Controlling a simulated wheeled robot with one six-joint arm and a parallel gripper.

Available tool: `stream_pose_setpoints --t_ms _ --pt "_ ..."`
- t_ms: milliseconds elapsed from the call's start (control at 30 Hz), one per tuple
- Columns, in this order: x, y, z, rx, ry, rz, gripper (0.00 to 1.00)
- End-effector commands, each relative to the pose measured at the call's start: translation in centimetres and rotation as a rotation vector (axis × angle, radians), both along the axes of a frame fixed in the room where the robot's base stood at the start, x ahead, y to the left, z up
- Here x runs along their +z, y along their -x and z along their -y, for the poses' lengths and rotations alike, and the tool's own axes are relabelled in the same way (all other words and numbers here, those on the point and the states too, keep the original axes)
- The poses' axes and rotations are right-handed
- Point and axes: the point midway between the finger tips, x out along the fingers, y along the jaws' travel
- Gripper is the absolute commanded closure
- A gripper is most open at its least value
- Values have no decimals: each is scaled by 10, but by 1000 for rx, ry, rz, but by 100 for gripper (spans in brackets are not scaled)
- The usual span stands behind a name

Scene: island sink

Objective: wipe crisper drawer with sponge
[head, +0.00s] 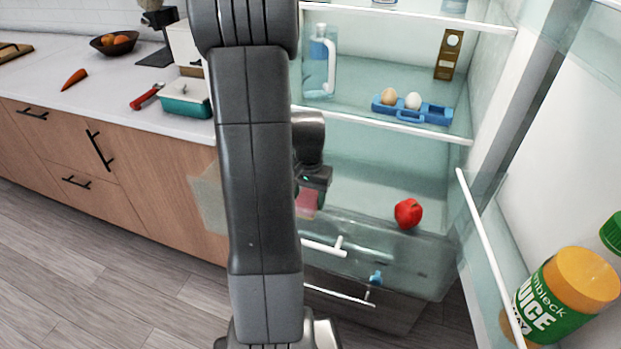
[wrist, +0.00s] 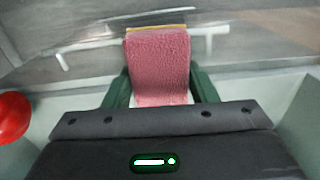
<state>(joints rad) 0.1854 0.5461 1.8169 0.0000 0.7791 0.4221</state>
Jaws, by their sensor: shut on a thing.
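A pink sponge (wrist: 158,66) is between the fingers of my gripper (wrist: 160,92) in the wrist view, with a yellowish edge at its far end. My gripper is shut on it. In the head view the sponge (head: 306,202) shows below my gripper (head: 312,190), partly hidden by my arm. It is at the front of the fridge, above the clear crisper drawer (head: 400,262), which has a white handle. I cannot tell whether the sponge touches the drawer.
A red pepper (head: 408,213) lies on the surface right of my gripper. The fridge shelf above holds a blue egg tray (head: 430,112) with two eggs. A juice bottle (head: 562,297) stands in the open door at right. A counter (head: 110,85) is at left.

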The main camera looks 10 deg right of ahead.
Motion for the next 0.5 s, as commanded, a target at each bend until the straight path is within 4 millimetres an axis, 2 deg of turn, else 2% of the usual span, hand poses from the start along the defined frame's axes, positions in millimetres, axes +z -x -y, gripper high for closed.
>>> stream_pose_setpoints --t_ms 33,500 --pt "9 0 1 0 1 1 69" --pt "49 -1 2 4 0 1 69"
